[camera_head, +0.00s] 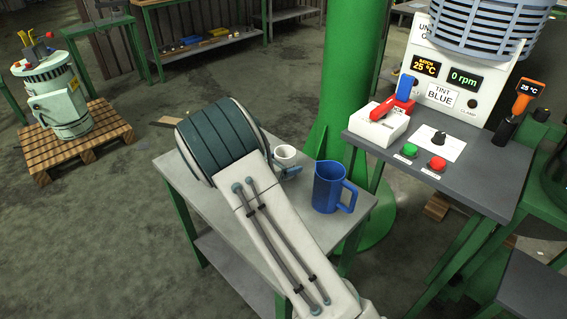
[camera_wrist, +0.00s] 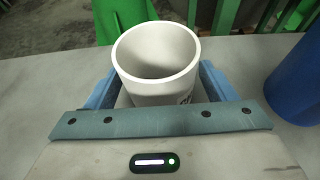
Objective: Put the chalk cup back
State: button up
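The white chalk cup (camera_wrist: 155,80) is upright between the two blue fingers of my gripper (camera_wrist: 157,92) in the wrist view. One finger is on its left side and one on its right, both very close to its wall. Whether they press on it is not clear. Its mouth is open toward the camera, and a bit of dark marking shows low on its right side. In the head view the cup (camera_head: 285,155) is at the far side of the grey table (camera_head: 345,229), partly behind my arm. Whether its base touches the table is hidden.
A blue jug (camera_head: 328,187) with a handle stands on the same table, right of the cup; it also shows in the wrist view (camera_wrist: 297,88). A green column (camera_head: 348,80) rises behind. A grey bench (camera_head: 480,180) with a control panel, buttons and a red-and-blue device is at right.

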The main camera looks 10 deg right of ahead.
jog(key=shift+r, duration=0.15)
jog(key=shift+a+r, duration=0.15)
jog(key=p+v, duration=0.1)
jog(key=v, duration=1)
jog(key=shift+s+a, duration=0.1)
jog(key=shift+s, duration=0.05)
jog(key=s+d+r+m+g+y, duration=0.2)
jog(key=s+d+r+m+g, duration=0.1)
jog(key=s+d+m, duration=0.3)
jog(key=s+d+r+m+g+y, duration=0.25)
jog(key=s+d+m+g, duration=0.2)
jog(key=s+m, duration=0.3)
jog(key=s+r+m+t+y, duration=0.1)
jog(key=s+r+m+y, duration=0.1)
jog(key=s+m, duration=0.3)
jog(key=s+a+r+m+t+y, duration=0.1)
jog(key=s+r+m+y, duration=0.1)
jog(key=s+m+y, duration=0.3)
jog(key=shift+s+a+m, duration=0.35)
jog(key=shift+s+m, duration=0.3)
jog(key=shift+s, duration=1.7)
